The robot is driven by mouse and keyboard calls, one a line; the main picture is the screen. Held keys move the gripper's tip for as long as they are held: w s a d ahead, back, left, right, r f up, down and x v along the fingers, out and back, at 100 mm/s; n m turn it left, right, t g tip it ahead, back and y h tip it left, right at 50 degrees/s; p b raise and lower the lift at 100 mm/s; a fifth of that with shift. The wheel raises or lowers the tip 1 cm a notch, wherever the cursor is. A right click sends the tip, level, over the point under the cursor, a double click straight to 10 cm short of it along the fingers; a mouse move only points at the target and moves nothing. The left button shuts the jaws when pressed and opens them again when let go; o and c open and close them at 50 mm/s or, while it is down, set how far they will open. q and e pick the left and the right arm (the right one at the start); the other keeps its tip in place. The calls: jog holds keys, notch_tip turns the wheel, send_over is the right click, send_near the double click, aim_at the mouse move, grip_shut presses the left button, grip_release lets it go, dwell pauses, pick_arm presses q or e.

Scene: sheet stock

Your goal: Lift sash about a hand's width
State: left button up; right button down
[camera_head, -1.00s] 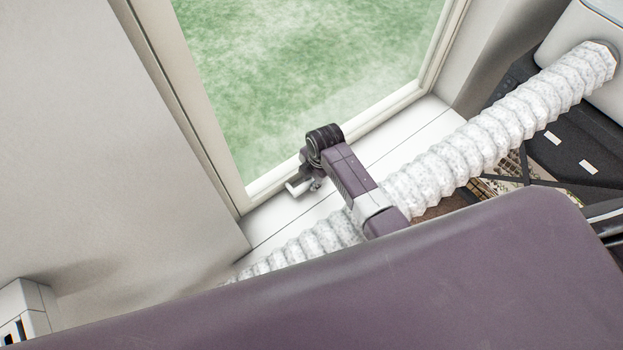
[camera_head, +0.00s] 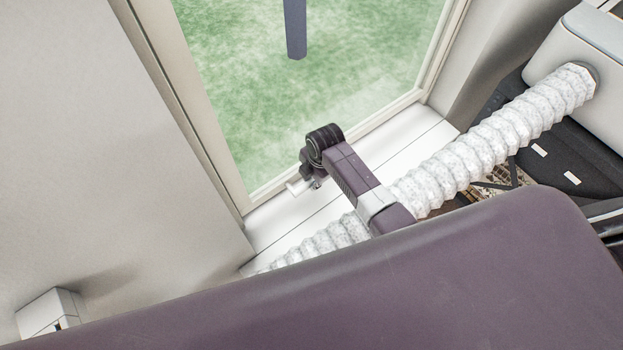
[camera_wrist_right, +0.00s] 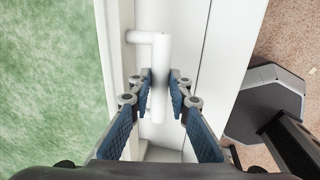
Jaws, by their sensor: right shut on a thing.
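The window sash (camera_head: 335,152) is a cream frame around a pane with green ground behind it. A pale handle (camera_head: 294,188) sits at its lower rail. My right gripper (camera_head: 307,184) is at this handle, partly hidden by my own wrist in the head view. In the right wrist view, the handle (camera_wrist_right: 161,55) is a white bar on a short stem, and the blue-padded fingers of my right gripper (camera_wrist_right: 160,92) are shut on it from both sides. My left gripper is in neither view.
A white sill (camera_head: 300,218) runs below the sash. A white ribbed hose (camera_head: 480,145) crosses behind my right arm to a pale box (camera_head: 580,50). A dark post (camera_head: 295,28) shows through the pane. A small white box (camera_head: 45,312) is on the wall at lower left.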

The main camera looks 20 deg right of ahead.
notch_tip(320, 180, up, 4)
jog(key=shift+w+f+p, duration=0.1)
jog(key=shift+f+p, duration=0.1)
jog(key=shift+p, duration=0.95)
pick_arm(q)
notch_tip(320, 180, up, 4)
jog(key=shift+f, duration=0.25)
pick_arm(e)
jog(key=c, duration=1.8)
grip_release()
jog(key=shift+f, duration=0.1)
notch_tip(320, 180, up, 12)
jog(key=s, duration=0.2)
jog(key=shift+s+d, duration=0.15)
jog(key=shift+d, duration=0.3)
jog(key=shift+f, duration=0.15)
